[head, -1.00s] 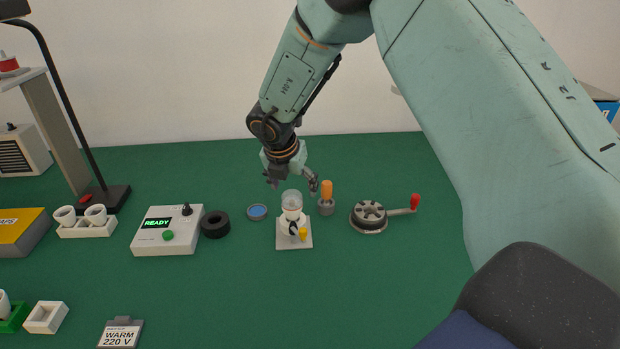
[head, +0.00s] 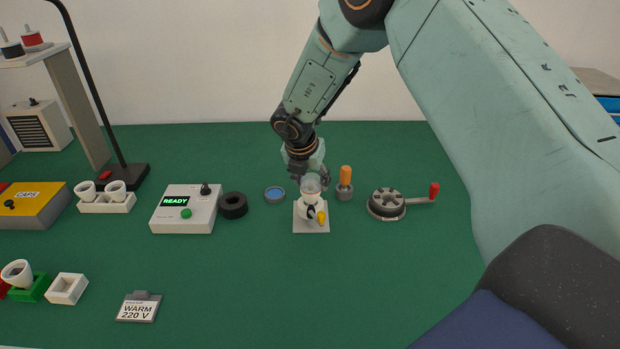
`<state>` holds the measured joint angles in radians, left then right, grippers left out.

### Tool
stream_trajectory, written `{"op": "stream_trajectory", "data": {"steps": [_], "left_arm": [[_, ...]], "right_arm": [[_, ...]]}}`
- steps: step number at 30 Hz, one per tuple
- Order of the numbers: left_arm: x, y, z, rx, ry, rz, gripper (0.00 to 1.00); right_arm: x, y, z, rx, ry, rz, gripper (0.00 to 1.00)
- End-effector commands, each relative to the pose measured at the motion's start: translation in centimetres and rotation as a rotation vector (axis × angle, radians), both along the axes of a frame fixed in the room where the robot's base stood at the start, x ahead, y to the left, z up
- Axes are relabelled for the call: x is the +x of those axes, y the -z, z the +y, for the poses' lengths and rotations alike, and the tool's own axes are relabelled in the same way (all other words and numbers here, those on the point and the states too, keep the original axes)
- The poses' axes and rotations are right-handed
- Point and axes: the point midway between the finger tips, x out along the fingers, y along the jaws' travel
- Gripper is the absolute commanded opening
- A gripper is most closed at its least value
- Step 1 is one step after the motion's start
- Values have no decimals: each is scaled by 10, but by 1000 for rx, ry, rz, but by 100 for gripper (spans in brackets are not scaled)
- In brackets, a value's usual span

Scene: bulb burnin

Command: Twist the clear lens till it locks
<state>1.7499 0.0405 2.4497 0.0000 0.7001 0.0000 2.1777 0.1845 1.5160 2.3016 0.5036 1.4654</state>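The clear lens (head: 311,184) sits on top of a small white holder (head: 310,198) that stands on a square white base plate (head: 311,227). A small yellow part (head: 321,217) and a black part show at the holder's front. My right gripper (head: 310,179) points down from above, with its fingers apart on either side of the lens top. I cannot tell whether the fingers touch the lens. My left gripper is not in view.
An orange-handled tool (head: 345,176) in a grey cup stands close on the right, and a rotary plate with a red-knobbed crank (head: 386,204) beyond it. A blue-topped disc (head: 274,195), a black ring (head: 233,206) and a READY box (head: 185,210) lie left.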

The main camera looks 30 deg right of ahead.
Motion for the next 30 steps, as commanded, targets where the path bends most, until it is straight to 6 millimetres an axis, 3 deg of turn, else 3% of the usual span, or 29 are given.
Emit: {"op": "stream_trajectory", "data": {"steps": [11,23,30], "left_arm": [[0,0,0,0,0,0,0],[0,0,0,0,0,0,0],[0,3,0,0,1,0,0]], "right_arm": [[-1,1,0,0,1,3,19],[-2,2,0,0,16,5,18],[-1,4,1,-1,249,6,18]]}}
